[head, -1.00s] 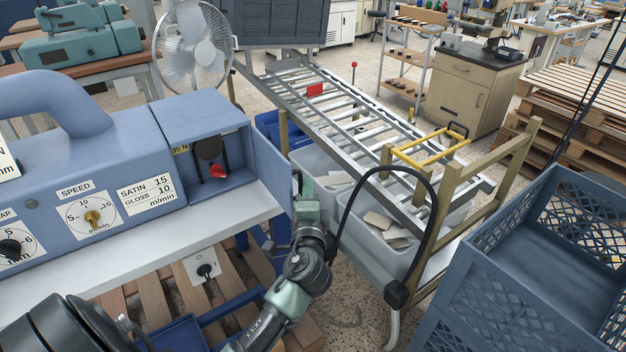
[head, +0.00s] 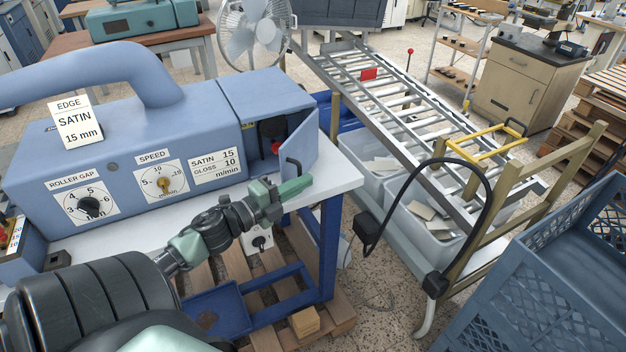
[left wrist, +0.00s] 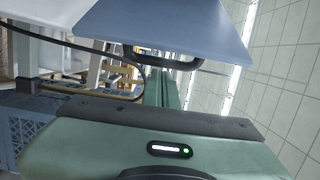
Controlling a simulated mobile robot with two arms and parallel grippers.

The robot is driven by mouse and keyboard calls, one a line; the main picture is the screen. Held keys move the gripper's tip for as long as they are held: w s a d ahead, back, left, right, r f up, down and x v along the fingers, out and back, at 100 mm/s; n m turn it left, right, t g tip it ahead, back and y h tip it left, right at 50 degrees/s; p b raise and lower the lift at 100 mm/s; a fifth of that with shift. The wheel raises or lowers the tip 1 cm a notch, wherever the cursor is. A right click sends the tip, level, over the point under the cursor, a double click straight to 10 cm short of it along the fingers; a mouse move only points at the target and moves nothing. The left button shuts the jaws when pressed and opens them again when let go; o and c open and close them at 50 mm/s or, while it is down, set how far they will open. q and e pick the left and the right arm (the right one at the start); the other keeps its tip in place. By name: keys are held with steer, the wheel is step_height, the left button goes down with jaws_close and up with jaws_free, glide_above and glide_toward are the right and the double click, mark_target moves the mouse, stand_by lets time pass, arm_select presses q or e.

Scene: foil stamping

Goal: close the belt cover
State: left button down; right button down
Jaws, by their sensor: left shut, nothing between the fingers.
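The belt cover (head: 300,142) is a blue hinged door at the right end of the blue machine. It stands partly open, angled across the compartment, and a red knob (head: 276,148) inside shows past its edge. A black handle (head: 293,165) is on its outer face. My left gripper (head: 303,185) is shut and empty just in front of the handle; I cannot tell if it touches. My right gripper is not in view.
The blue machine (head: 110,130) stands on a white-topped table (head: 340,175) with blue legs. A roller conveyor (head: 410,115) with grey bins below, a black cable (head: 462,165) and a blue crate (head: 530,270) are to the right. A pallet lies under the table.

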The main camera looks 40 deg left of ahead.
arm_select(q)
steer(key=s+a, duration=0.3)
steer(key=a, duration=0.9)
steer(key=shift+a, duration=0.35)
steer(key=shift+s, duration=0.1)
step_height(320, 180, up, 20)
steer(key=p, duration=0.1)
steer(key=shift+p, duration=0.35)
